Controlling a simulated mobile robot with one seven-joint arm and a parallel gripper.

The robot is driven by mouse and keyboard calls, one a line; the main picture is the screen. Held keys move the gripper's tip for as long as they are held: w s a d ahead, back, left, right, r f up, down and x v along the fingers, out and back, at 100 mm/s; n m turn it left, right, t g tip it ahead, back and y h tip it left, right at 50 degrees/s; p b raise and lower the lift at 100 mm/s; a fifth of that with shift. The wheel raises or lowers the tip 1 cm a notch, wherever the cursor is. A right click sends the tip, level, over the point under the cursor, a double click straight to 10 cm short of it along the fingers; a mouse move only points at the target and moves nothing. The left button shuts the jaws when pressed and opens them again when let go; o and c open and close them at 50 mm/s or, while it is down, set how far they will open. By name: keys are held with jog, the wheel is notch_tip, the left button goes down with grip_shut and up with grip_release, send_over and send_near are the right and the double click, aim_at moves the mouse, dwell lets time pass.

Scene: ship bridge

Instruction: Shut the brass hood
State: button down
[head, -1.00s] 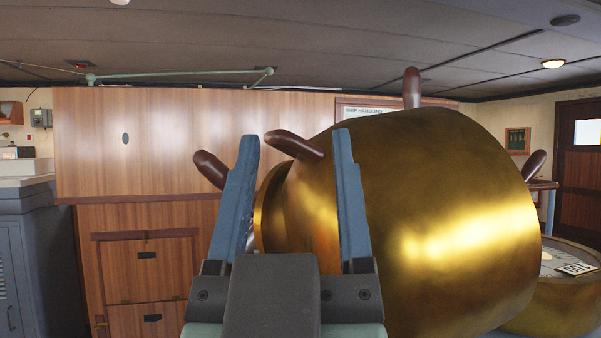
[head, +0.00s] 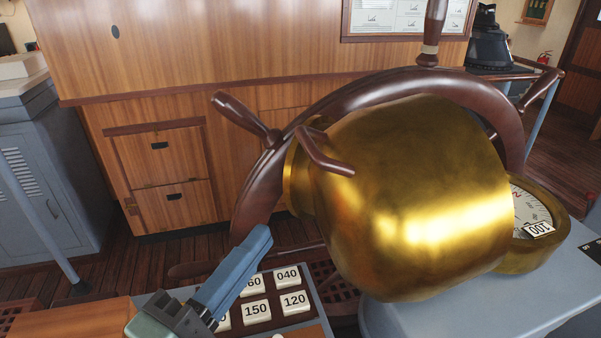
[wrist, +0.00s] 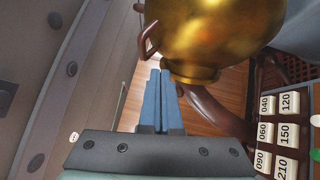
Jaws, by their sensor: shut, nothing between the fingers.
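The brass hood (head: 420,200) is a large, shiny drum with a brown handle (head: 322,153) on its left end. It is tipped open on its side, and the round brass compass (head: 540,225) with its white dial shows uncovered at its right. My gripper (head: 262,238) is shut and empty, at lower left of the hood and apart from it in the head view. In the wrist view the blue fingers (wrist: 160,80) lie together, pointing toward the hood (wrist: 205,35) and its handle (wrist: 148,40).
A dark wooden ship's wheel (head: 390,95) stands just behind the hood. A tray of white number tiles (head: 270,300) lies beside my gripper. The grey stand (head: 450,320) is under the hood. Wooden drawers (head: 165,165) are behind at left, with open floor before them.

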aim_at(367, 197)
jog(key=shift+s+d+p+x, duration=0.2)
jog(key=shift+d+p+x, duration=0.35)
jog(key=shift+x, duration=1.55)
jog(key=shift+s+d+p+x, duration=0.3)
jog(key=shift+p+x, duration=0.45)
jog(key=shift+x, duration=1.35)
jog(key=shift+s+d+p+x, duration=0.15)
jog(key=shift+d+p+x, duration=0.4)
jog(key=shift+x, duration=1.55)
jog(key=shift+a+r, duration=0.2)
jog(key=shift+d+r+p, duration=0.1)
jog(key=shift+r+p, duration=0.05)
jog(key=shift+p, duration=0.15)
